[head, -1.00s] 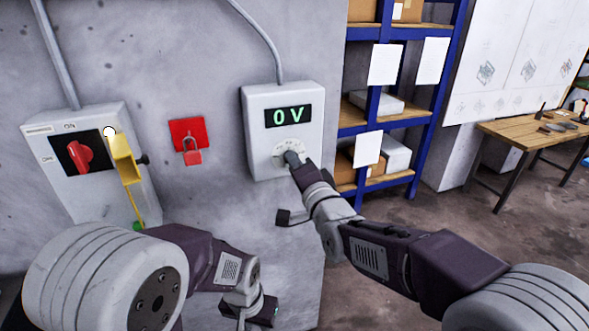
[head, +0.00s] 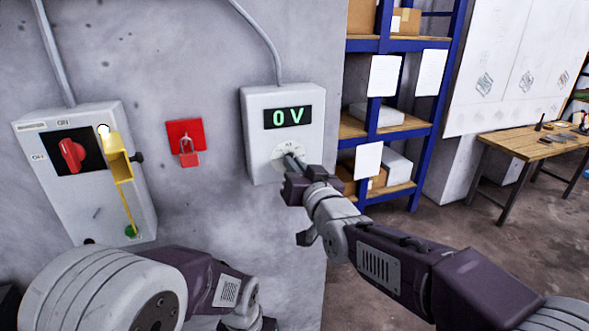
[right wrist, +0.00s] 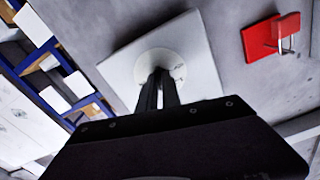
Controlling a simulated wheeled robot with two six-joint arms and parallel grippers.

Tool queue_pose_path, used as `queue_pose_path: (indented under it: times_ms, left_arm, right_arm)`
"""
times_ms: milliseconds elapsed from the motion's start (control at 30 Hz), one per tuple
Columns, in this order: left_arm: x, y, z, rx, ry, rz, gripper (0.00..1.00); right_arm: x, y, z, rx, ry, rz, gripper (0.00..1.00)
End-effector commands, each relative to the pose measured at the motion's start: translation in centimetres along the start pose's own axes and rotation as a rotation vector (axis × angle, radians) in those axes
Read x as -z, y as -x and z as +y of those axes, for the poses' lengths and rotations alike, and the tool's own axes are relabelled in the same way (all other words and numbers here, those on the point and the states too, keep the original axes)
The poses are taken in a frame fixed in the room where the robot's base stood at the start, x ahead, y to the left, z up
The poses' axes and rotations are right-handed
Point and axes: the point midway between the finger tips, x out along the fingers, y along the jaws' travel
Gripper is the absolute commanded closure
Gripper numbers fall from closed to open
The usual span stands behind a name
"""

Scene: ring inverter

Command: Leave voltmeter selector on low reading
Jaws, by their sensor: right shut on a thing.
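The voltmeter (head: 257,103) is a pale box on the wall; its green display (head: 288,117) reads 0 V. The selector's round white dial (head: 280,155) is on the lower front, and also shows in the right wrist view (right wrist: 176,60). My right gripper (head: 291,160) is at the dial, its fingers (right wrist: 158,88) together and shut on the selector knob. The knob is mostly hidden by the fingers, so its pointing direction cannot be read. My left arm crosses the bottom left; its gripper end is cut off by the lower edge.
A switch box (head: 80,198) with a red rotary handle (head: 73,155) and yellow bracket (head: 119,160) is at left. A red padlock (head: 189,153) hangs on a red plate. Blue shelving (head: 422,120) and a wooden bench (head: 520,143) stand right.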

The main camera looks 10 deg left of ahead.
Motion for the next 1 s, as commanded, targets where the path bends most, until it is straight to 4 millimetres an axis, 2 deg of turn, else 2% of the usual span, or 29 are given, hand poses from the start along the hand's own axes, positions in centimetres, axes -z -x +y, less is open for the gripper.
queue_pose_path:
  times_ms: [600,1000]
  left_arm:
    - [-0.05,-0.51,-0.01,0.000,0.000,0.000,0.70]
    - [-0.04,-0.35,-0.01,0.000,0.000,0.000,0.70]
  right_arm:
    - [-0.13,0.00,0.02,0.000,0.580,-0.003,1.00]
    - [-0.11,0.00,0.02,0.001,0.884,-0.003,1.00]
